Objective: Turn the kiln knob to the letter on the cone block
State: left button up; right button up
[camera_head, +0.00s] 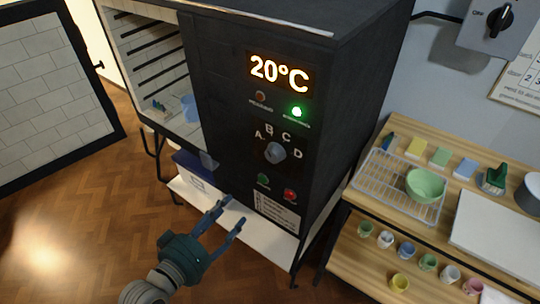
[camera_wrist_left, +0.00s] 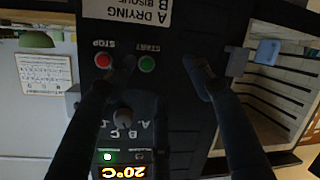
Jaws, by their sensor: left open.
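The dark kiln (camera_head: 215,70) has a round grey knob (camera_head: 275,152) on its front panel, with the letters A, B, C and D around it. I cannot tell which letter the knob points at. My left gripper (camera_head: 233,211) is open and empty, in front of the panel, below and left of the knob in the head view. The upside-down left wrist view shows its two fingers (camera_wrist_left: 161,66) apart, with the knob (camera_wrist_left: 122,113) beside one finger. I cannot make out a cone block with a readable letter. My right gripper is not in view.
The kiln door (camera_head: 55,95) stands open at left. The display (camera_head: 279,73) reads 20°C and a green lamp (camera_head: 296,111) is lit. Green (camera_head: 263,180) and red (camera_head: 290,195) buttons sit below the knob. A wooden shelf unit (camera_head: 345,245) with a green bowl (camera_head: 425,184) and several cups stands at right.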

pick_arm(q)
jog(key=h, duration=0.2)
send_near(271, 158)
notch_tip(271, 158, down, 4)
jog(key=s+a, duration=0.1)
jog(key=a, duration=0.1)
notch_tip(271, 158, up, 3)
jog(key=t+h, duration=0.1)
jog(key=p+x, duration=0.1)
jog(key=x, duration=0.2)
jog(key=p+x, duration=0.1)
jog(key=x, duration=0.2)
jog(key=p+x, duration=0.1)
jog(key=x, duration=0.2)
jog(key=shift+s+d, duration=0.1)
jog(key=shift+d, duration=0.35)
jog(key=shift+w+d+p, duration=0.3)
jog(key=shift+w+d, duration=0.05)
jog(key=shift+w, duration=0.05)
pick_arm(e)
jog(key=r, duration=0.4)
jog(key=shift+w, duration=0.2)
pick_arm(q)
jog(key=shift+f, duration=0.1)
jog(key=c, duration=1.2)
jog(key=shift+o, duration=0.2)
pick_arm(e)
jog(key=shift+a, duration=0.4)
